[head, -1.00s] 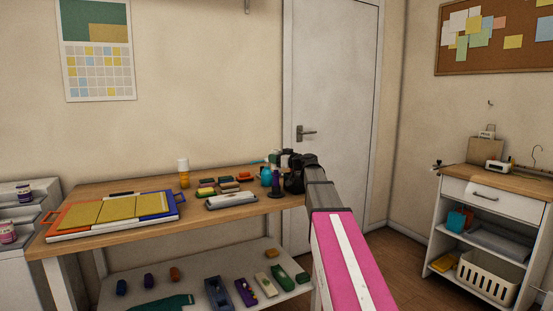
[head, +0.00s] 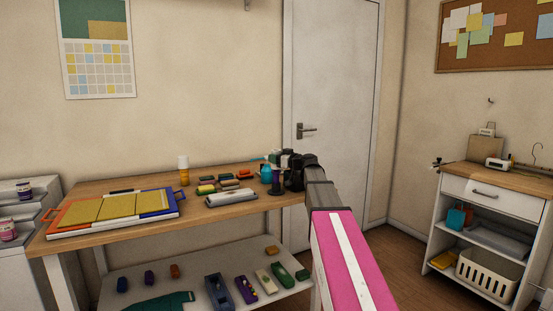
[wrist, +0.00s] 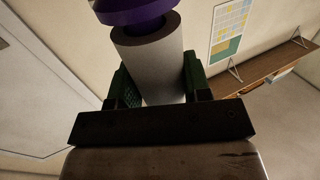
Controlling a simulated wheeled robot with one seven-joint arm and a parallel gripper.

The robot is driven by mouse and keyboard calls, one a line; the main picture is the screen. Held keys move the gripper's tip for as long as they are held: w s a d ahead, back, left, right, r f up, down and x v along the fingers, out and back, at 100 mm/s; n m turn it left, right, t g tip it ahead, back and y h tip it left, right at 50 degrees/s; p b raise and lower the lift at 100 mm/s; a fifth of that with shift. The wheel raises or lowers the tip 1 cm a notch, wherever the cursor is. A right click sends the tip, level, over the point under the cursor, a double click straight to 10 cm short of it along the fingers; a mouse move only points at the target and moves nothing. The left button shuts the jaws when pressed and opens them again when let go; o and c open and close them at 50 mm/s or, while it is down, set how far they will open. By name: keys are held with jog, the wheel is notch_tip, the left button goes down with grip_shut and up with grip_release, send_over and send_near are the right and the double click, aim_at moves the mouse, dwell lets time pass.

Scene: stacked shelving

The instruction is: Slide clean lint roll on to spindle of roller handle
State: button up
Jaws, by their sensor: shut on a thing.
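My gripper (wrist: 156,72) is shut on a pale grey-white lint roll (wrist: 165,70), with a green pad on each side of it. In the wrist view, a purple piece with a wide flange (wrist: 130,12) lies against the roll's open end. Its narrower part appears to enter the roll, but I cannot tell how deep. In the head view, my gripper (head: 281,159) is at the right end of the table, above a dark purple upright piece (head: 276,182), which looks like the roller handle. The roll is small and partly hidden by the gripper there.
A teal spray bottle (head: 266,174) stands just left of the purple piece. A grey-white case (head: 232,198), several small coloured blocks (head: 227,180) and a tray of yellow sheets (head: 112,214) are on the wooden table (head: 205,216).

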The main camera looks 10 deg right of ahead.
jog(key=shift+f, duration=0.6)
dwell(1.2)
jog(key=o, duration=0.5)
dwell(0.4)
jog(key=shift+r, duration=5.6)
